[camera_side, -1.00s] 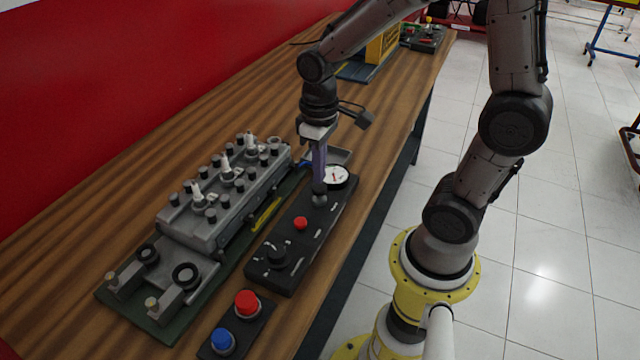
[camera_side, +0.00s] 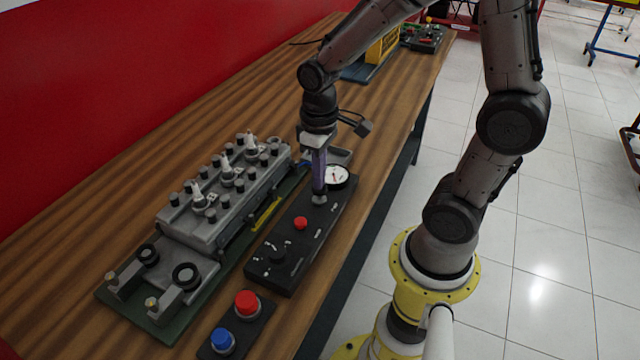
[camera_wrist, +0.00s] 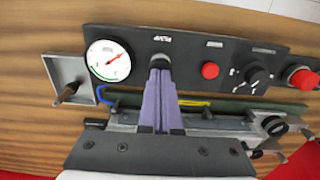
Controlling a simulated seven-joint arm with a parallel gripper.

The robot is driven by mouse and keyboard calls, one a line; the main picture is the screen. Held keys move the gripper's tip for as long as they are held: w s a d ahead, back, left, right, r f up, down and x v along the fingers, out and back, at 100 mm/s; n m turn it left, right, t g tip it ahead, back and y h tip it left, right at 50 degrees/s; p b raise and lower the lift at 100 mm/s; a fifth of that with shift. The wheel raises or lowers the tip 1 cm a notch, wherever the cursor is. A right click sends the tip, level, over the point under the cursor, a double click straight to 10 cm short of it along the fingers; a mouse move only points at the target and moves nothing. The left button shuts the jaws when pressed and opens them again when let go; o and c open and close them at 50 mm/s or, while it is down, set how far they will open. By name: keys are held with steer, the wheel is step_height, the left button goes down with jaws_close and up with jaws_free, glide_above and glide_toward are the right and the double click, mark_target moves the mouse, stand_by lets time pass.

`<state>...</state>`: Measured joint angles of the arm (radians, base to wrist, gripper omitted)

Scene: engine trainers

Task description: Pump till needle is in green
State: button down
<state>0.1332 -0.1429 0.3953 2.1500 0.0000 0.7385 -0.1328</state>
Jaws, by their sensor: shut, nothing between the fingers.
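The black control panel (camera_side: 281,258) lies on the bench and carries a round white gauge (camera_side: 337,176) at its far end. In the wrist view the gauge (camera_wrist: 108,60) shows a red needle pointing up and right, and a green arc along the lower part of the dial. The needle appears to be outside the green. A grey pump knob (camera_side: 319,200) sits beside the gauge. My gripper (camera_side: 319,190) has its purple fingers shut and empty, pointing down with the tips on or just over the knob. In the wrist view the fingers (camera_wrist: 160,72) partly hide the knob.
A red button (camera_side: 300,223) and a black dial (camera_side: 277,255) are on the same panel. The engine block (camera_side: 222,195) stands to the left. A box with red and blue buttons (camera_side: 246,302) is in front. A small grey tray (camera_wrist: 66,78) lies beyond the gauge.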

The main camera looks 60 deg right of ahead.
steer(key=shift+f, duration=0.75)
steer(key=shift+r, duration=0.1)
steer(key=shift+r, duration=1.55)
steer(key=shift+f, duration=0.1)
steer(key=shift+f, duration=1.55)
steer(key=shift+r, duration=1.65)
